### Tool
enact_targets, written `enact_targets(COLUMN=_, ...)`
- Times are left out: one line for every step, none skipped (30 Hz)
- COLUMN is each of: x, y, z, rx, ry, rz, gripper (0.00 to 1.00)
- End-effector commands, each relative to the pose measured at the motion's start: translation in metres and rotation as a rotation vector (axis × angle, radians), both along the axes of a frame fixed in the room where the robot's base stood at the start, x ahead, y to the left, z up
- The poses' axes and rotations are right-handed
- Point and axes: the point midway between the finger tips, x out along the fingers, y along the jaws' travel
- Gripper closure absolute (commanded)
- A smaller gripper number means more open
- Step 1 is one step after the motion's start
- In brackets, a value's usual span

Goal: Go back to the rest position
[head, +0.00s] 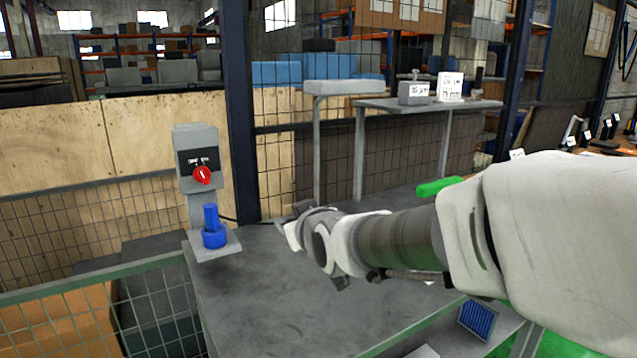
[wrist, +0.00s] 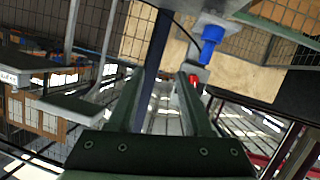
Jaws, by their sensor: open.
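My gripper (head: 316,243) is at the end of my arm, which reaches in from the right over the grey table in the head view. In the wrist view the two dark fingers of my gripper (wrist: 162,78) stand apart with nothing between them. No object is held. In the head view the gripper is clear of the control post on the left, with a visible gap between them. The fingertips are small and hard to make out in the head view.
A grey control box with a red knob (head: 202,175) stands above a blue stepped part (head: 214,228), which also shows in the wrist view (wrist: 211,40). The grey table (head: 262,290) is largely bare. A green-framed mesh fence (head: 95,272) borders the front left.

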Motion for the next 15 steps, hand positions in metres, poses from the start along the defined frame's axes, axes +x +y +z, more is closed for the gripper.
enact_targets(x=-0.013, y=-0.025, z=0.001, rx=0.005, ry=0.052, rz=-0.038, gripper=0.5)
enact_targets(x=-0.021, y=-0.037, z=-0.001, rx=0.006, ry=0.089, rz=-0.058, gripper=0.5)
enact_targets(x=-0.033, y=-0.054, z=-0.004, rx=0.007, ry=0.137, rz=-0.086, gripper=0.5)
enact_targets(x=-0.043, y=-0.065, z=-0.007, rx=0.007, ry=0.174, rz=-0.105, gripper=0.5)
enact_targets(x=-0.053, y=-0.076, z=-0.01, rx=0.007, ry=0.211, rz=-0.125, gripper=0.5)
enact_targets(x=-0.068, y=-0.091, z=-0.014, rx=0.009, ry=0.258, rz=-0.154, gripper=0.5)
enact_targets(x=-0.08, y=-0.102, z=-0.017, rx=0.009, ry=0.294, rz=-0.174, gripper=0.5)
enact_targets(x=-0.092, y=-0.112, z=-0.021, rx=0.01, ry=0.329, rz=-0.196, gripper=0.5)
enact_targets(x=-0.108, y=-0.124, z=-0.026, rx=0.01, ry=0.376, rz=-0.226, gripper=0.5)
enact_targets(x=-0.121, y=-0.133, z=-0.03, rx=0.01, ry=0.411, rz=-0.248, gripper=0.5)
enact_targets(x=-0.134, y=-0.141, z=-0.033, rx=0.011, ry=0.445, rz=-0.27, gripper=0.5)
enact_targets(x=-0.151, y=-0.151, z=-0.039, rx=0.011, ry=0.488, rz=-0.298, gripper=0.5)
enact_targets(x=-0.163, y=-0.158, z=-0.042, rx=0.011, ry=0.519, rz=-0.319, gripper=0.5)
enact_targets(x=-0.176, y=-0.164, z=-0.046, rx=0.011, ry=0.55, rz=-0.34, gripper=0.5)
enact_targets(x=-0.192, y=-0.171, z=-0.051, rx=0.012, ry=0.588, rz=-0.368, gripper=0.5)
